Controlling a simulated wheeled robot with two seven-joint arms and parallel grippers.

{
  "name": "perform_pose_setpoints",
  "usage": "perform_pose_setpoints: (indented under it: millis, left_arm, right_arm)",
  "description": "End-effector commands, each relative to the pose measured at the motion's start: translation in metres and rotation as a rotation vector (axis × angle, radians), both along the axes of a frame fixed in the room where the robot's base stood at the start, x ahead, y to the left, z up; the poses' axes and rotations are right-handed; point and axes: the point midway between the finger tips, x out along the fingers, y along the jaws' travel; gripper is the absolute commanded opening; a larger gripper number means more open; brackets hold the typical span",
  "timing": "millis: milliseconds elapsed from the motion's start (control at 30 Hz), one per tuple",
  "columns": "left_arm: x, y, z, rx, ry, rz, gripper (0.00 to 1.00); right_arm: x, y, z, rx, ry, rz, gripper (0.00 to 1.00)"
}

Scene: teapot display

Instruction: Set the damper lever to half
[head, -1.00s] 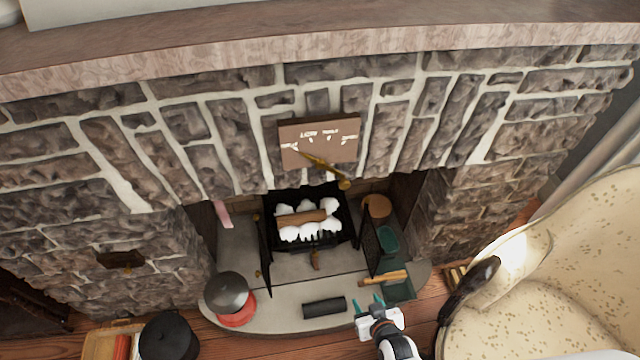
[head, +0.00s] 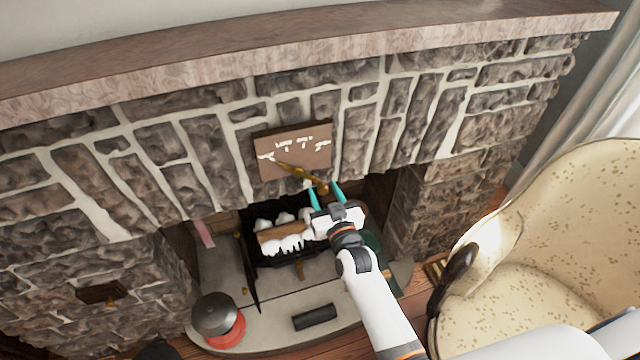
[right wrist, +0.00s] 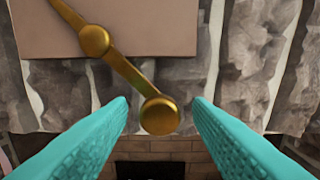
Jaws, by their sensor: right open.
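The brass damper lever (head: 300,175) is mounted on a brown plate (head: 290,146) with white markings, on the stone above the firebox. The lever slants from upper left to a round knob at lower right. My right gripper (head: 326,195) is open, with its teal fingertips just below and beside the knob. In the right wrist view, the lever's knob (right wrist: 159,114) sits in the gap between the two fingers (right wrist: 160,110), apart from both; the pivot (right wrist: 94,41) is up and left. The white markings are too small to read. My left gripper is not in view.
The firebox holds a grate with a log (head: 283,233) and white lumps below my gripper. A spotted armchair (head: 560,230) is at right. The mantel (head: 300,50) runs above.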

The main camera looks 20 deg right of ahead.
Motion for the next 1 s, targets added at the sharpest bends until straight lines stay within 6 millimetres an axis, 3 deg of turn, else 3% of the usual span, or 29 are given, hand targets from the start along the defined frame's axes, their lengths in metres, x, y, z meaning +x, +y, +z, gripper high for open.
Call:
perform_pose_setpoints:
  millis: [200,567,667,867,1000]
  left_arm:
    - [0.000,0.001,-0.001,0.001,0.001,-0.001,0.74]
    - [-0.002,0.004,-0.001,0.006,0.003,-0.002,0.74]
    - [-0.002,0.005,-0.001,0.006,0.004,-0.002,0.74]
    - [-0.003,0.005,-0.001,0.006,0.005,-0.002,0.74]
    - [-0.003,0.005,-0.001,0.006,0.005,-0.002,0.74]
  right_arm:
    - [0.028,0.001,0.000,0.001,0.000,0.000,0.46]
    - [0.034,0.001,0.000,0.001,0.001,0.000,0.46]
    - [0.034,0.001,0.000,0.001,0.001,0.000,0.35]
    - [0.034,0.001,0.000,0.001,0.000,-0.001,0.02]
    - [0.034,0.000,0.001,0.002,-0.001,-0.002,0.00]
